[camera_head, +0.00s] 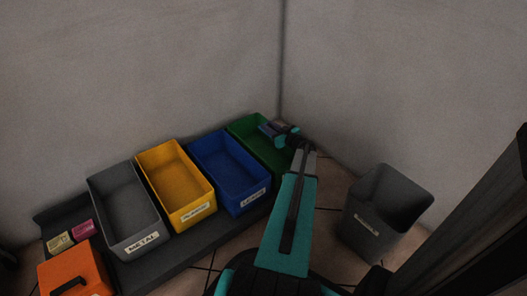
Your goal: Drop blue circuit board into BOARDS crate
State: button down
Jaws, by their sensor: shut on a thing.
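The green crate (246,124) stands at the right end of the crate row; my arm hides its front and any label there. My gripper (281,131) is over the far right part of this crate, shut on a small dark blue-purple piece (267,128), which looks like the blue circuit board. The piece shows against the crate's far right rim; I cannot tell its height above the crate. No BOARDS label is readable in view.
Left of the green crate stand a blue crate (264,190) marked LEADS, a yellow crate (193,218) and a grey METAL crate (141,248). A pink block (83,231), a yellowish block (59,242) and an orange box (83,268) are at left. A grey bin (361,240) stands right.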

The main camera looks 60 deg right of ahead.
jog(key=shift+f, duration=0.15)
jog(key=c, duration=1.5)
grip_release()
jog(key=shift+o, duration=0.2)
jog(key=p+v, duration=0.3)
jog(key=v, duration=1)
jog(key=shift+s, duration=0.35)
jog(key=shift+w+a, duration=0.1)
jog(key=shift+a, duration=0.1)
